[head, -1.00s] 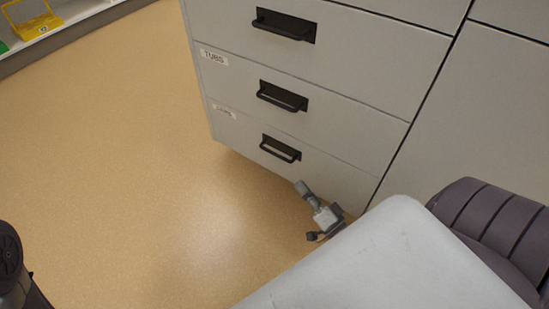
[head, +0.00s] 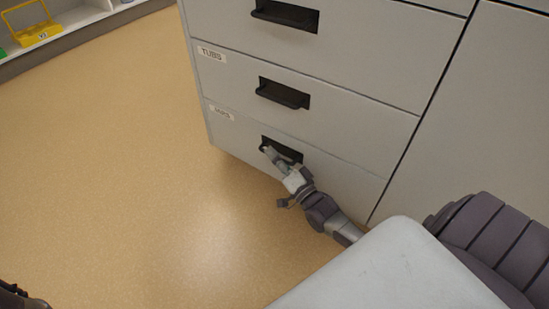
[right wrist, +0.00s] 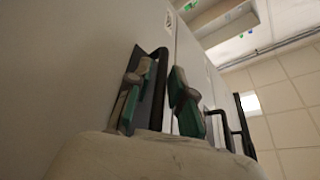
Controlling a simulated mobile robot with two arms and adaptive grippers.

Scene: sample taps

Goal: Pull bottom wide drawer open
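The bottom wide drawer (head: 235,144) is flush with the cabinet front. Its black handle (head: 294,156) sits in a dark recess, partly covered by my right gripper (head: 275,160). In the right wrist view, the right gripper (right wrist: 157,103) has its two green-padded fingers apart, one on each side of the black handle bar (right wrist: 160,65). The fingers do not appear clamped on the bar; exact contact is hard to tell. My left gripper cannot be made out; only a dark part of mine shows at the lower left of the head view.
Above are the drawer labelled TUBS (head: 350,112) and another drawer (head: 365,45), both shut. The tan floor (head: 110,170) left of the cabinet is clear. A shelf with a yellow carrier (head: 37,34) stands at the far upper left.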

